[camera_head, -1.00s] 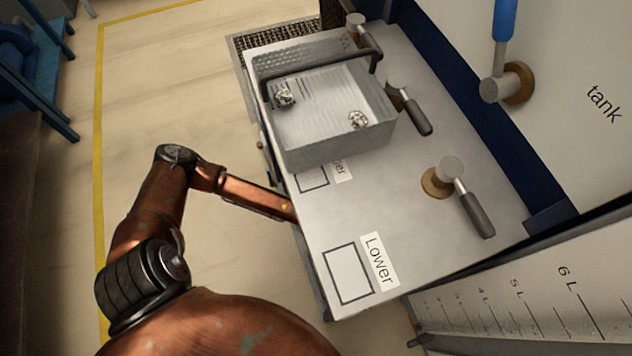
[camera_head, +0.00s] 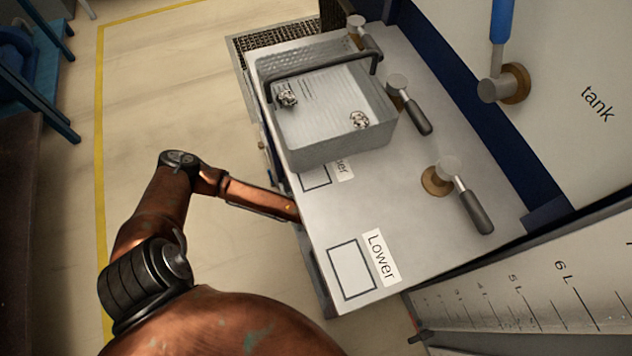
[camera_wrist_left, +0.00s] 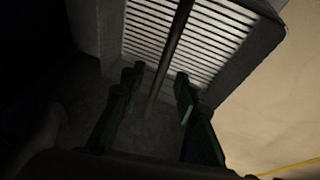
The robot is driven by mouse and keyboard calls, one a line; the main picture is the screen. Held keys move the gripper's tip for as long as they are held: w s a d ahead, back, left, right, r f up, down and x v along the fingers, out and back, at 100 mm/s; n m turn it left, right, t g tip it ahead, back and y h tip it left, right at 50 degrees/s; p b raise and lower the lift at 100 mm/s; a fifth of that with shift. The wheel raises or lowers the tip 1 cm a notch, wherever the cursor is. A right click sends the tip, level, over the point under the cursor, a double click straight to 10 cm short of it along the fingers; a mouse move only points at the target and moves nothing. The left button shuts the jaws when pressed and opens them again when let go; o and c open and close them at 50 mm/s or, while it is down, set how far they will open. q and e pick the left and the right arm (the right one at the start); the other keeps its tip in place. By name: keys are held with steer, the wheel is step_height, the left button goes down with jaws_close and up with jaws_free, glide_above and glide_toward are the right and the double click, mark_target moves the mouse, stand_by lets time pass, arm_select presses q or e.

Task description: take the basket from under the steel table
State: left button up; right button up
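The steel table (camera_head: 345,215) fills the middle of the head view. My left arm reaches in low at its left edge, and the table hides the hand there. In the left wrist view, a pale basket with a slotted wall or floor (camera_wrist_left: 205,35) is close in front of me. A dark bar (camera_wrist_left: 172,60), apparently its handle, runs between the fingers of my left gripper (camera_wrist_left: 157,92). The fingers are apart on either side of the bar, with gaps visible. The lower part of this view is very dark. My right gripper is in neither view.
A grey metal basket (camera_head: 340,140) with a dark handle and two shiny pieces inside stands on the tabletop. Valves with dark levers (camera_head: 475,210) stand to its right. A tank (camera_head: 590,60) and a scale panel (camera_head: 570,280) bound the right. Floor (camera_head: 180,80) to the left is clear.

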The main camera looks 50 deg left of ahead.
arm_select(q)
steer(key=shift+c, duration=0.3)
jaws_close()
stand_by(0.3)
